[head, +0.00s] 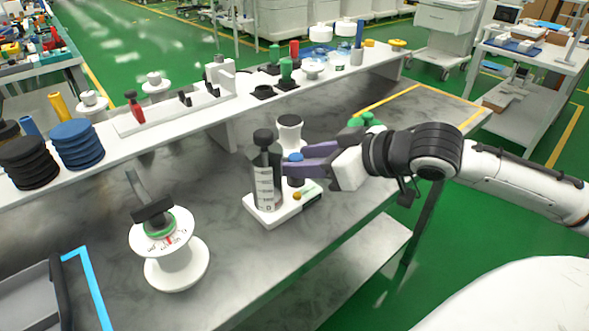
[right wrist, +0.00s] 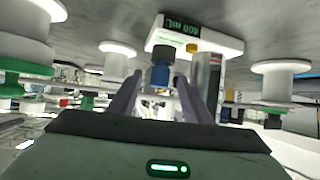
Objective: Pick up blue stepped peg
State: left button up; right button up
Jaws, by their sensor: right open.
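The blue stepped peg (head: 295,157) shows as a small blue cap with a darker body below it. It stands on a small white device base (head: 268,217), beside a grey cylinder with a black top (head: 264,175). My right gripper (head: 296,163) comes in from the right with its purple fingers open around or beside the peg. The fingers partly hide the peg. In the right wrist view, the blue and black peg (right wrist: 161,68) appears between the two open fingers, near their tips. Contact cannot be told. My left gripper is not in view.
A white spool-like stand with a dial (head: 176,262) is at the front left. A raised white shelf (head: 215,112) with several parts runs along the back. The bench is clear in front of the device.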

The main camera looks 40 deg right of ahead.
jog(key=shift+r+b+x, duration=0.2)
jog(key=shift+b+x, duration=0.15)
jog(key=shift+x, duration=2.7)
jog(key=c, duration=1.1)
jog(key=shift+c, duration=0.2)
